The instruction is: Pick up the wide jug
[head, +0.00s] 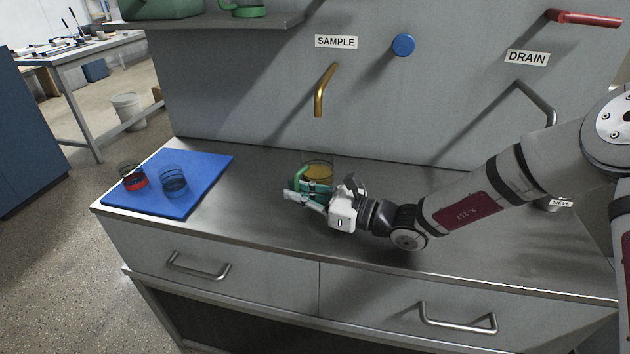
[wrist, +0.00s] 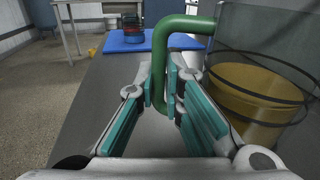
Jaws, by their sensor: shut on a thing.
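The wide jug (head: 319,170) is a clear vessel with yellow-orange contents and a green handle. It stands on the metal counter below the brass SAMPLE spout. In the wrist view its clear body (wrist: 265,75) fills the right side, and its green handle (wrist: 183,24) curves down between my fingers. My gripper (head: 300,194) comes in from the right, in front of the jug. In the wrist view my gripper (wrist: 160,90) has its teal-padded fingers on either side of the handle, shut on it. The jug looks upright; whether its base touches the counter is hidden by my gripper.
A blue mat (head: 200,172) at the counter's left end bears a glass with red contents (head: 133,178) and a glass with blue contents (head: 173,182). The brass spout (head: 322,95) hangs above the jug. A DRAIN pipe (head: 540,97) is at the right. The counter between mat and jug is clear.

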